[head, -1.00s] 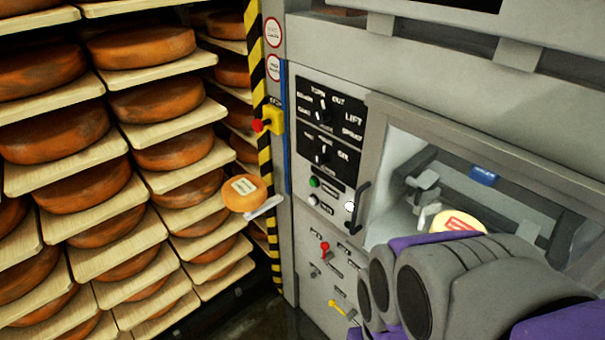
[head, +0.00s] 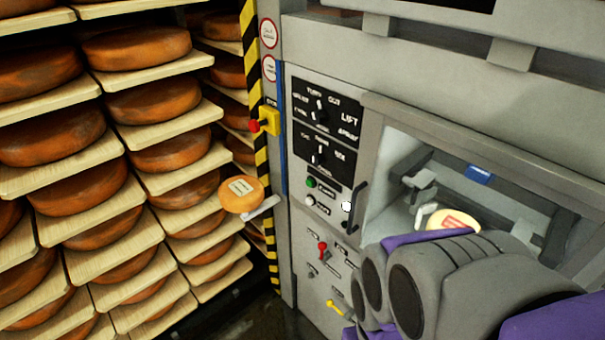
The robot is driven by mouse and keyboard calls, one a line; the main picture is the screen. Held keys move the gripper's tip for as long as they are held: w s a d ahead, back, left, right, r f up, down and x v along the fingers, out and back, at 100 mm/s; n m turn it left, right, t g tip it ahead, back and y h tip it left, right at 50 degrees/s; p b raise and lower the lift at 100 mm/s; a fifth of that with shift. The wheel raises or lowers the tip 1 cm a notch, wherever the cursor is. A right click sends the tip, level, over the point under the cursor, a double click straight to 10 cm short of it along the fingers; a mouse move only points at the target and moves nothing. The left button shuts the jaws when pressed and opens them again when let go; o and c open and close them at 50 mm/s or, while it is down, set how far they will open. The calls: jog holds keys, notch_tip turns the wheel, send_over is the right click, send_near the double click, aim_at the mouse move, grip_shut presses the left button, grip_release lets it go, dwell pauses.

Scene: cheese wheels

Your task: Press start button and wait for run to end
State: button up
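The machine's control panel (head: 323,125) is in the middle of the head view. A green button (head: 311,182) sits below its black dial plates, with a white button (head: 309,200) just under it. The button labels are too small to read, so I cannot tell from text which is start. A cheese wheel with a red-and-white label (head: 455,219) sits inside the windowed chamber on the right. My grey and purple arm fills the lower right and covers part of the chamber. My gripper is not visible.
A dark door handle (head: 355,209) stands right of the buttons. A red lever (head: 322,249) and a yellow lever (head: 336,309) are below. A yellow box with a red button (head: 268,121) is on the striped post. Racks of cheese wheels (head: 138,47) fill the left.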

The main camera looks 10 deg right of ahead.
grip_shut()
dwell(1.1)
